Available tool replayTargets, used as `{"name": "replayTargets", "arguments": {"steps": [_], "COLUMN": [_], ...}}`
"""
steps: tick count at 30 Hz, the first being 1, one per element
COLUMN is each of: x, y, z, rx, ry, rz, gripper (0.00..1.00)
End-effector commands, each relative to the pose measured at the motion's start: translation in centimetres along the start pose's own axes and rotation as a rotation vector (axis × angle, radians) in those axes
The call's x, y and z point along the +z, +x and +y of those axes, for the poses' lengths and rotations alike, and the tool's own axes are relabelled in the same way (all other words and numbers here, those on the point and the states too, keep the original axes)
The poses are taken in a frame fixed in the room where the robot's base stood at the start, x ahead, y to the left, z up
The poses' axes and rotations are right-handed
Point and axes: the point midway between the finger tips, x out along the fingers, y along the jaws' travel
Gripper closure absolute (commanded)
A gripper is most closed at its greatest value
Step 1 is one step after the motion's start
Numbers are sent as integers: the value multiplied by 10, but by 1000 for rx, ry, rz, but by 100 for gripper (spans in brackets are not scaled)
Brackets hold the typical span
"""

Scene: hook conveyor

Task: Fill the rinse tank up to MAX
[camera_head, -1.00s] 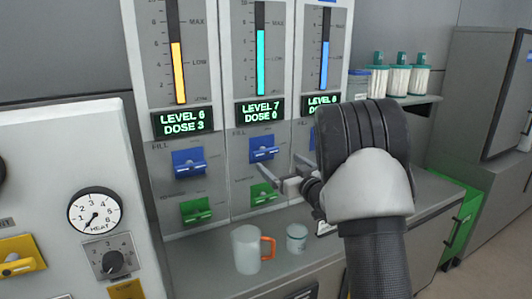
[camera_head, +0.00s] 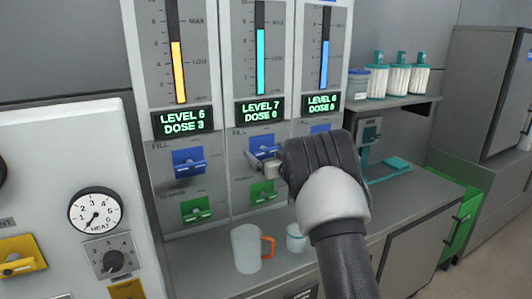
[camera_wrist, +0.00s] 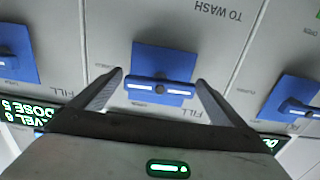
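A grey panel with three tank columns stands ahead. The teal gauge (camera_head: 260,62) reads LEVEL 7, DOSE 0, just below its MAX mark. The yellow gauge (camera_head: 178,72) reads LEVEL 6, DOSE 3. The blue gauge (camera_head: 324,65) reads LEVEL 6. I cannot read which column is the rinse tank. My gripper (camera_head: 268,164) is at the blue FILL valve (camera_head: 258,147) of the middle column. In the wrist view this valve (camera_wrist: 160,88) has its bar lying across, between the open fingers of my gripper (camera_wrist: 160,80). The fingers stand at either end of the bar, apparently not clamped.
Green valves (camera_head: 263,192) sit below the blue ones. The left column's FILL valve (camera_head: 188,162) is close by. A cup with an orange handle (camera_head: 247,249) and a small jar (camera_head: 295,238) stand on the counter (camera_head: 200,270) below my arm.

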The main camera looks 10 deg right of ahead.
Motion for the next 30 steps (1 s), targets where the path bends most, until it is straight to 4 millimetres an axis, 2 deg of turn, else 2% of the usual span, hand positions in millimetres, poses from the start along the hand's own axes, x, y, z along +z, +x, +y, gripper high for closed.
{"name": "replayTargets", "arguments": {"steps": [1, 6, 17, 30], "x": [0, 0, 2, 4], "y": [0, 0, 0, -1], "z": [0, 0, 0, 0], "rx": [0, 0, -1, 1], "ry": [0, 0, -64, -375], "rz": [0, 0, 2, 3], "gripper": [15, 44, 44, 44]}}
